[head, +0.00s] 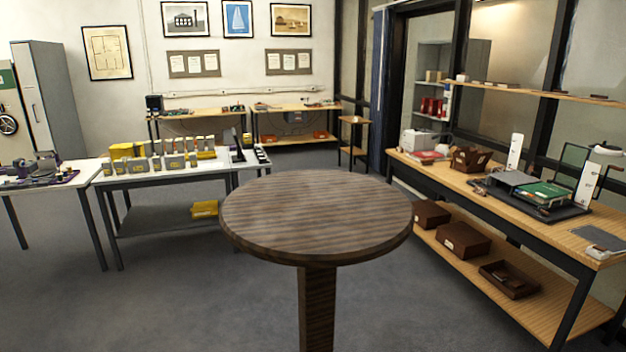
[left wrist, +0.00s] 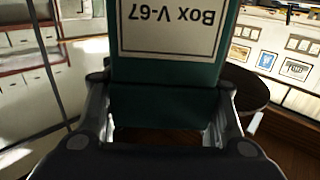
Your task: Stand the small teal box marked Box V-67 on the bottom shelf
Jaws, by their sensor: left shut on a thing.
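The teal box marked Box V-67 (left wrist: 165,75) fills the upper middle of the left wrist view. Its white label reads upside down there, and its top part runs out of the frame. My left gripper (left wrist: 162,100) is shut on it, with one finger on each side. The head view shows neither the box nor my grippers. In the head view, low shelves show under the right-hand wooden bench (head: 545,306) and under the white table (head: 160,221). I cannot tell which is the bottom shelf of the task.
A round dark wood table (head: 316,215) stands close in front in the head view. The right bench (head: 440,175) carries trays and boxes, with brown boxes (head: 463,239) on its lower shelf. Yellow and grey items stand on the white table. Grey floor between them is clear.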

